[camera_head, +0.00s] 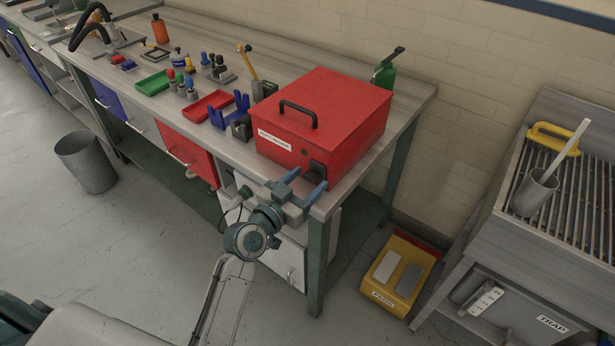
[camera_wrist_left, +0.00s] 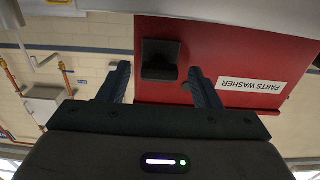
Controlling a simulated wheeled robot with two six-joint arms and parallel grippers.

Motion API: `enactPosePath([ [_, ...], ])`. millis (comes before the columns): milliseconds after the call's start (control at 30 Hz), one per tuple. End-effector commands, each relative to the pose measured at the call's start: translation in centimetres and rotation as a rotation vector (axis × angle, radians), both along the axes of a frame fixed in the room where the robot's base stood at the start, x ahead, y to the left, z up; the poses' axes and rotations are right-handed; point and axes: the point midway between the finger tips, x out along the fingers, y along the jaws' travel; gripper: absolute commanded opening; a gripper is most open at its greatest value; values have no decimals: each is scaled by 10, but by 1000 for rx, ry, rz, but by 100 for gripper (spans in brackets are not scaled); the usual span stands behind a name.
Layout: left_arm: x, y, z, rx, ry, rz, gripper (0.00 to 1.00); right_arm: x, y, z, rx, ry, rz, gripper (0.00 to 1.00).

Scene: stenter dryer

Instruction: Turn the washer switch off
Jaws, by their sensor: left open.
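The red parts washer (camera_head: 335,112) stands on the workbench, with a black handle on its lid and a white label on its front. Its black switch (camera_head: 318,169) sits low on the front face, near the right corner. In the left wrist view the switch (camera_wrist_left: 160,58) shows between the finger ends, with the picture upside down. I cannot tell its on or off position. My left gripper (camera_head: 304,184) is open and empty, its two blue fingers pointing at the switch from in front. The fingers look close to the front face; contact is unclear. My right gripper is out of view.
A yellow pedal unit (camera_head: 397,277) is on the floor, beside a slatted table (camera_head: 515,240) at right.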

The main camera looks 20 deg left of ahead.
Motion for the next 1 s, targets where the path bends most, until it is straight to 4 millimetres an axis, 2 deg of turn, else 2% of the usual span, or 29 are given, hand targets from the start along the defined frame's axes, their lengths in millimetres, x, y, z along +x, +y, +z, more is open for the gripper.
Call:
enactPosePath([
  [100, 7, -3, 0, 0, 0, 0, 58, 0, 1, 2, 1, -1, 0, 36],
  [367, 8, -3, 0, 0, 0, 0, 58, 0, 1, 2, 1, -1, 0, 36],
  [467, 7, -3, 0, 0, 0, 0, 42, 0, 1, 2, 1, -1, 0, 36],
  [600, 7, -3, 0, 0, 1, 0, 15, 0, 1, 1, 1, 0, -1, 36],
  [633, 7, -3, 0, 0, 1, 0, 14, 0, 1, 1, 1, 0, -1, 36],
  [1000, 7, -3, 0, -60, 23, 0, 14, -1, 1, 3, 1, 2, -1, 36],
])
